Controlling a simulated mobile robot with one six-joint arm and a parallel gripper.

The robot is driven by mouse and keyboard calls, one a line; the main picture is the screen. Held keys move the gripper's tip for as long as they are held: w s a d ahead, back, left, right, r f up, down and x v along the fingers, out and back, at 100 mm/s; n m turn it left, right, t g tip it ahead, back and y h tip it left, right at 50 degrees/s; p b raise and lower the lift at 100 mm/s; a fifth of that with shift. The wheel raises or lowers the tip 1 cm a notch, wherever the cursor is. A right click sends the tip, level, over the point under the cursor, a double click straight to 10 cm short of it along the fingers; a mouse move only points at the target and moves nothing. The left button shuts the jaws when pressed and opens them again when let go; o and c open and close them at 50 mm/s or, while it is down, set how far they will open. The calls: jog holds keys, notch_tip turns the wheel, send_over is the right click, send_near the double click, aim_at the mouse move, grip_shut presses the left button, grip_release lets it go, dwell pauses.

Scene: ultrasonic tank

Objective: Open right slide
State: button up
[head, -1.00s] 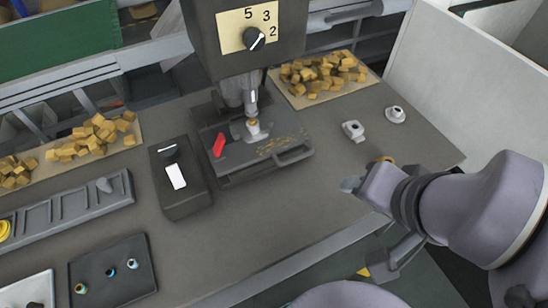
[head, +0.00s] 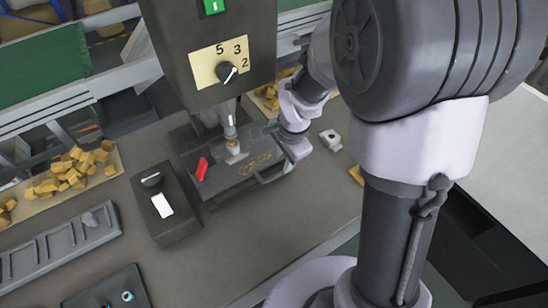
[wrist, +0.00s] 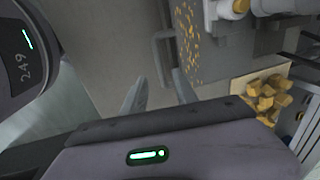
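The dark grey slide (head: 228,180) lies under the machine's spindle, with yellow chips scattered on top. Its bar handle (head: 270,177) is on the right side. In the wrist view the slide (wrist: 212,72) is at upper right, and the handle (wrist: 160,52) sticks out to the left from its edge. My gripper (head: 296,152) is beside the handle end of the slide, partly hidden by my wrist. In the wrist view my two fingertips (wrist: 157,85) are apart with nothing between them. They are just below the handle and do not visibly touch it.
The machine head (head: 215,60) with a dial stands over the slide. A black box (head: 163,205) with a white switch stands left of it. A small white fitting (head: 330,140) is right of my gripper. Yellow blocks (wrist: 268,97) lie on a mat nearby.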

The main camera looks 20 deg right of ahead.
aim_at(279, 173)
jog(key=f, duration=0.2)
jog(key=w+f+b, duration=0.1)
jog(key=f, duration=0.2)
jog(key=f+b, duration=0.1)
jog(key=f, duration=0.1)
jog(key=shift+w+a+f, duration=0.15)
jog(key=shift+a+f, duration=0.05)
grip_shut()
dwell(1.0)
